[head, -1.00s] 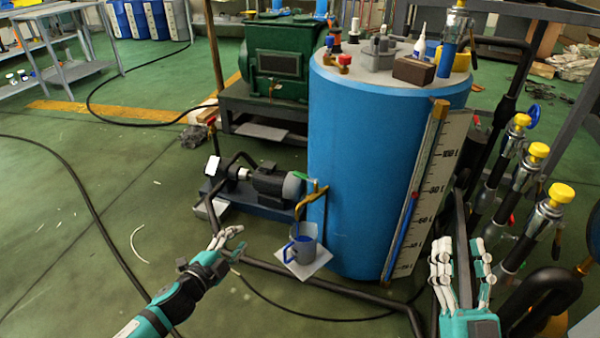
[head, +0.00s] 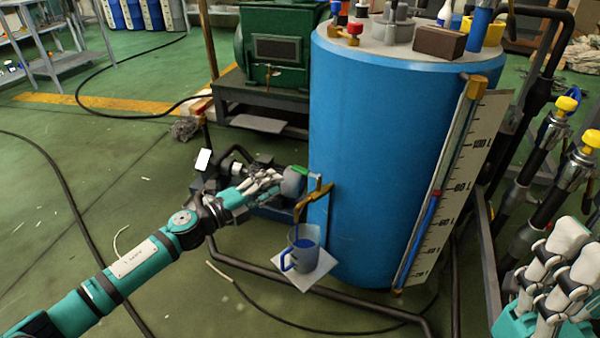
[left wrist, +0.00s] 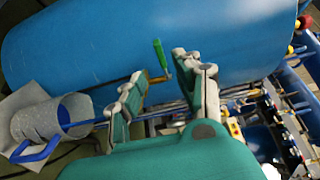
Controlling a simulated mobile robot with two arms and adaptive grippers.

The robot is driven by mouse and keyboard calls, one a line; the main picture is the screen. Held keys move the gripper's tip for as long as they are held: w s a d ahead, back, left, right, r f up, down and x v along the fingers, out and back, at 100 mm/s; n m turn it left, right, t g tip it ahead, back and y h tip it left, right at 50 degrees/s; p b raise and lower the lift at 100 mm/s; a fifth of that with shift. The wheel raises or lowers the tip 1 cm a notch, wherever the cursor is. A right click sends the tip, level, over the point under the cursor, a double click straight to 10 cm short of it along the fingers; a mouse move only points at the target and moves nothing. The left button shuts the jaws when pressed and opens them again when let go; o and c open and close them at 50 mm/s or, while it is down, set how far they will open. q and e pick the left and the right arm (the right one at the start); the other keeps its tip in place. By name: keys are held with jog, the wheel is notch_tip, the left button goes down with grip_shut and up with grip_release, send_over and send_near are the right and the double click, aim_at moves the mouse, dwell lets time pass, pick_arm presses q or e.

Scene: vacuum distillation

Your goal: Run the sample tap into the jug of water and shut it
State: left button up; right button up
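The sample tap (head: 316,194) is a brass tap low on the blue tank's side, with a green lever that also shows in the left wrist view (left wrist: 160,56). A grey see-through jug (head: 305,256) with a blue handle stands upright below the spout, with blue inside it; it also shows in the left wrist view (left wrist: 50,119). My left gripper (head: 272,181) is just left of the tap; in the left wrist view (left wrist: 158,82) its fingers are apart with the lever beyond the gap, not gripped. My right gripper (head: 556,262) is at the lower right, fingers apart and empty.
The blue tank (head: 375,150) fills the middle, with a level scale (head: 462,165) on its right. The jug stands on a pale sheet (head: 318,274). Yellow-topped valves (head: 566,104) stand at the right. Open green floor lies left.

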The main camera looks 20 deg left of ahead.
aim_at(299, 168)
pick_arm(q)
jog(key=b+x, duration=0.1)
jog(key=x, duration=0.8)
jog(key=shift+w+d+b, duration=0.1)
jog(key=shift+w+b, duration=0.2)
jog(key=shift+b, duration=0.05)
grip_shut()
jog(key=shift+f, duration=0.1)
